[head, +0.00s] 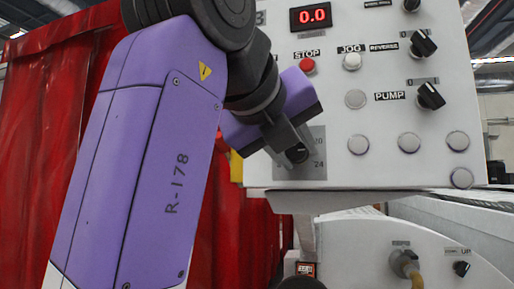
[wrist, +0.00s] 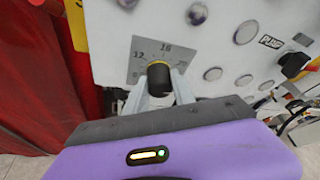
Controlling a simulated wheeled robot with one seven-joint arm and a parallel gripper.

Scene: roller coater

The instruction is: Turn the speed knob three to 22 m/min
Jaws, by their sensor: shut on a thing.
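The speed knob (wrist: 158,76) is a black knob with a yellowish edge on a grey dial plate (wrist: 140,52). In the head view the knob (head: 298,154) sits at the lower left of the white panel, on the plate's bare grey part (head: 316,138). My gripper (wrist: 158,86) is shut on the knob, one finger on each side. I cannot tell exactly which number the knob points to. In the head view my gripper (head: 291,148) partly covers the dial.
The white control panel (head: 400,170) has a red display (head: 315,16) reading 0.0, a red STOP button (head: 306,65), a JOG button (head: 352,61) and a black PUMP switch (head: 430,96). Red curtains (head: 45,120) hang at the left. A white machine part (head: 350,250) stands below.

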